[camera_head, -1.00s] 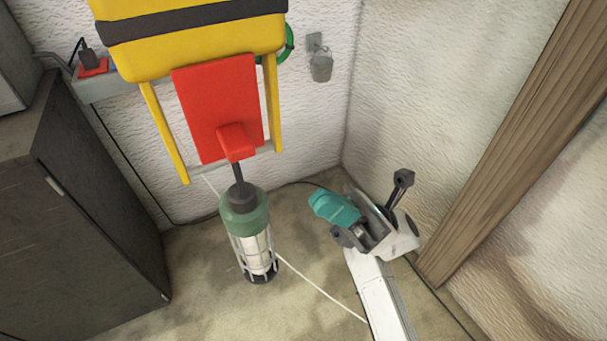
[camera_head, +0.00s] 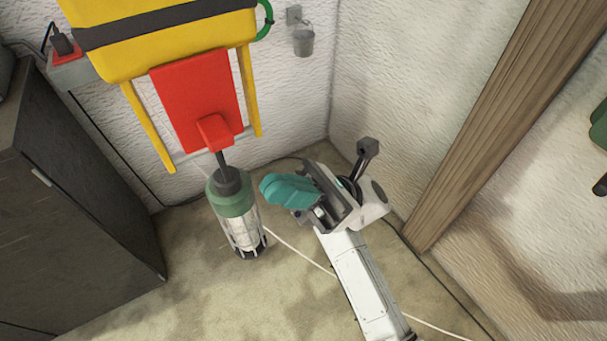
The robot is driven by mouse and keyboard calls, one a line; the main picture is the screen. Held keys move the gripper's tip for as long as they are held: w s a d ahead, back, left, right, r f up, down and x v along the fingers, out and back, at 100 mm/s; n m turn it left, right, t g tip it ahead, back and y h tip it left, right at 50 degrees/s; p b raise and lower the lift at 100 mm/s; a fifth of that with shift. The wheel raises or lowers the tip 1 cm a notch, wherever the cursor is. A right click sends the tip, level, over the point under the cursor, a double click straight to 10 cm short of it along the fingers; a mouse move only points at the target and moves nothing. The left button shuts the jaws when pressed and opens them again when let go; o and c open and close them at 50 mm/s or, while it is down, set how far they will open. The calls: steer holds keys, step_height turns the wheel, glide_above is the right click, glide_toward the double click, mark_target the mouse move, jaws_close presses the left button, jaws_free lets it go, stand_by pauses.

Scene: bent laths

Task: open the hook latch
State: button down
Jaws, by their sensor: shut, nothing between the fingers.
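No part is clearly recognisable as a hook latch. A red panel (camera_head: 183,100) below a yellow body (camera_head: 160,45) carries a red block (camera_head: 215,132). A dark rod (camera_head: 222,160) runs from that block to a green-topped caged lamp (camera_head: 238,212); I cannot tell whether they are joined. My white arm comes up from the bottom right. My gripper (camera_head: 280,190), with teal fingers, is shut and empty, pointing left. In the picture it is just right of the lamp, with a small gap between them, and below the red panel.
A dark cabinet (camera_head: 75,210) stands at the left. A small bucket (camera_head: 302,42) hangs on the back wall. A wooden post (camera_head: 500,130) stands at the right. A white cord (camera_head: 300,250) passes behind my arm. Floor shows in front of the lamp.

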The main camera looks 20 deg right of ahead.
mark_target(218, 152)
steer(key=shift+s+a+r+p, duration=0.15)
steer(key=shift+a+r+p, duration=0.4)
steer(key=shift+r, duration=0.55)
steer(key=shift+s+a+r+p, duration=0.1)
steer(key=shift+a+r+p, duration=0.2)
steer(key=shift+r+p, duration=0.6)
steer(key=shift+s+a+r+p, duration=0.15)
steer(key=shift+a+r+p, duration=0.25)
steer(key=shift+r, duration=0.95)
steer(key=shift+s+d+r+m+t, duration=0.1)
steer(key=shift+s+m+t, duration=0.05)
steer(key=shift+m+t, duration=0.35)
steer(key=shift+s+r+m+t, duration=0.1)
steer(key=shift+s+m+t, duration=0.05)
steer(key=shift+m+t, duration=0.3)
